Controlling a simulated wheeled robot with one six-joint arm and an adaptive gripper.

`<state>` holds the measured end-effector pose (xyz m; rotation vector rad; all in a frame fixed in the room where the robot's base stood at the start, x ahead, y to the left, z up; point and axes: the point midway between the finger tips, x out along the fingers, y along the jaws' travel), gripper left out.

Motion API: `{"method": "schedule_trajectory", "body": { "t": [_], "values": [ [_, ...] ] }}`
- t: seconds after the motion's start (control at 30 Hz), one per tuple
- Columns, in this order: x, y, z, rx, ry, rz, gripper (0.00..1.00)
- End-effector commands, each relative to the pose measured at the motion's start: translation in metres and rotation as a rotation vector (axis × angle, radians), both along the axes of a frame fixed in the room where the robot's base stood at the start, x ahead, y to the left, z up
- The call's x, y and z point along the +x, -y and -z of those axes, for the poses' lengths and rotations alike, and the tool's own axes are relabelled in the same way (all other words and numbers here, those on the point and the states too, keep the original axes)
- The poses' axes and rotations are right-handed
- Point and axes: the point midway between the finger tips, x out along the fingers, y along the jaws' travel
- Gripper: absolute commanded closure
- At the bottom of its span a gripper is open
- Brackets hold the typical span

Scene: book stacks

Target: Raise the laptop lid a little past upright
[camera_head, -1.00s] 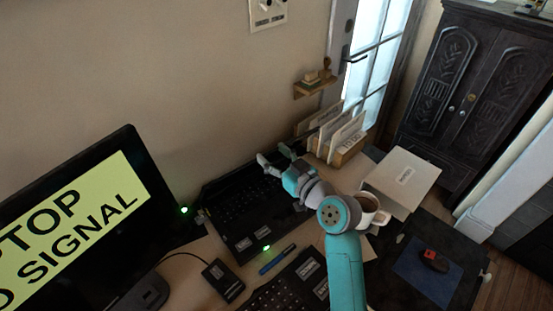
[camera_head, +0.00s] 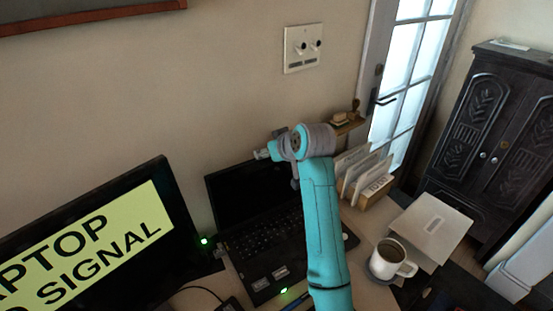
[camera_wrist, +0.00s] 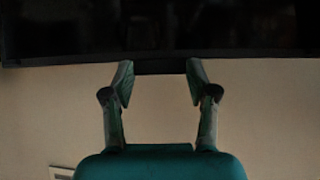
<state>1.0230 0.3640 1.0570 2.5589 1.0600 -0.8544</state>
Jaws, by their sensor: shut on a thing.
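The black laptop (camera_head: 262,238) sits open on the desk, its keyboard facing up. Its dark lid (camera_head: 235,190) stands raised at the back, roughly upright; I cannot tell its exact angle. My gripper (camera_head: 264,153) is at the top edge of the lid, partly hidden by my own wrist. In the wrist view the lid (camera_wrist: 80,30) is a dark band across the top. The fingertips of my gripper (camera_wrist: 160,72) are apart there, with a dark piece of the lid's edge between them. The gripper is shut on the lid. My arm hides the laptop's right side.
A monitor (camera_head: 95,240) stands close at the left. A file holder (camera_head: 375,188) is behind on the right, below a small shelf (camera_head: 350,124). The wall is behind the lid.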

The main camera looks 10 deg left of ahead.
Motion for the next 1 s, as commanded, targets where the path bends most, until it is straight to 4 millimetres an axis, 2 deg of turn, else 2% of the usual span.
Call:
{"method": "schedule_trajectory", "body": {
  "t": [0.3,0.77,0.8,0.9,1.0],
  "values": [
    [0.0096,-0.0100,0.0015,-0.056,-0.056,-0.001,1.00],
    [0.0108,-0.0108,0.0023,-0.064,-0.062,-0.001,1.00],
    [0.0107,-0.0109,0.0023,-0.064,-0.062,-0.001,0.37],
    [0.0106,-0.0108,0.0021,-0.064,-0.062,-0.001,0.17],
    [0.0107,-0.0108,0.0019,-0.063,-0.062,-0.001,0.17]
  ]
}}
